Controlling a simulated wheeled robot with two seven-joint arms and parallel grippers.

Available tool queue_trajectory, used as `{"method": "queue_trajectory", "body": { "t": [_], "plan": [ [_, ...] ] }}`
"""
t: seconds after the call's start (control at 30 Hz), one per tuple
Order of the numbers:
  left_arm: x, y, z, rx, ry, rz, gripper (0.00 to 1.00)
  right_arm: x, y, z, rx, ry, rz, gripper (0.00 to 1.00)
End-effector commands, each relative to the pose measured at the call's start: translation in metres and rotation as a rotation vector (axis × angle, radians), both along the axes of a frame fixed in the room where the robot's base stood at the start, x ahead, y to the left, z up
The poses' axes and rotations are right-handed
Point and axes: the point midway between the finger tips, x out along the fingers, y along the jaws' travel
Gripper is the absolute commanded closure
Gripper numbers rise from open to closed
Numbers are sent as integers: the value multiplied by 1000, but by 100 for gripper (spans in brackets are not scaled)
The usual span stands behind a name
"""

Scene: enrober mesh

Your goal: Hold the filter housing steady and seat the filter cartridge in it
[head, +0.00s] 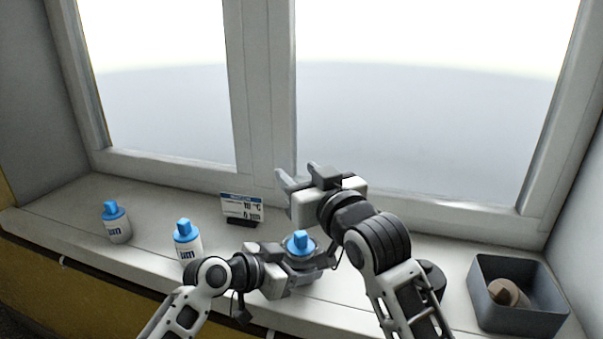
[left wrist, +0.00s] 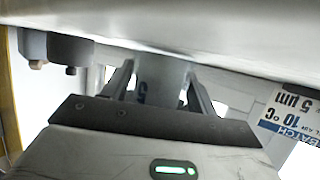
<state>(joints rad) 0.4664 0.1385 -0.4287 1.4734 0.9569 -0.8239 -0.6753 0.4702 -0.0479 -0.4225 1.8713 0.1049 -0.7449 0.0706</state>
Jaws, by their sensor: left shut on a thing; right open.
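The filter housing (head: 305,262) is a grey round body on the sill, mostly hidden by my left gripper and right arm. A blue-capped filter cartridge (head: 300,243) stands upright in its top; how deep it sits I cannot tell. My left gripper (head: 302,266) is shut around the housing from the left. In the left wrist view, its fingers clasp a grey cylinder marked "5" (left wrist: 160,72). My right gripper (head: 308,177) is open and empty, above and behind the housing. Two more white cartridges with blue caps, one at far left (head: 116,222) and one nearer (head: 187,241), stand upright.
A small printed card (head: 241,208) stands by the window frame; it shows in the left wrist view (left wrist: 290,112). A dark round object (head: 433,277) is partly behind my right arm. A grey bin (head: 500,318) with a brown object (head: 508,293) stands at right. The sill's front edge is close.

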Motion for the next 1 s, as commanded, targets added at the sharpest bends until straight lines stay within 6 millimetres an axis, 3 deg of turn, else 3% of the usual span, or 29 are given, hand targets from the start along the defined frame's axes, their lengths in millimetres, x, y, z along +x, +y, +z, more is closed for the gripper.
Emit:
{"method": "queue_trajectory", "body": {
  "t": [0.07, 0.1, 0.2, 0.57, 1.0],
  "plan": [
    [0, 0, 0, 0, 0, 0, 65, 0, 0, 0, 0, 1, 0, 55],
    [0, 0, 0, 0, 0, 0, 39, 0, 0, 0, 0, 1, 0, 55],
    [0, 0, 0, 0, 0, 0, 16, 0, 0, -1, 0, 1, 0, 55],
    [-3, 5, 2, 1, -1, 1, 16, 0, 0, -1, -1, 0, 0, 55],
    [-51, 68, 34, 5, -1, 1, 16, 0, 0, -1, -1, 0, 0, 55]
  ]
}}
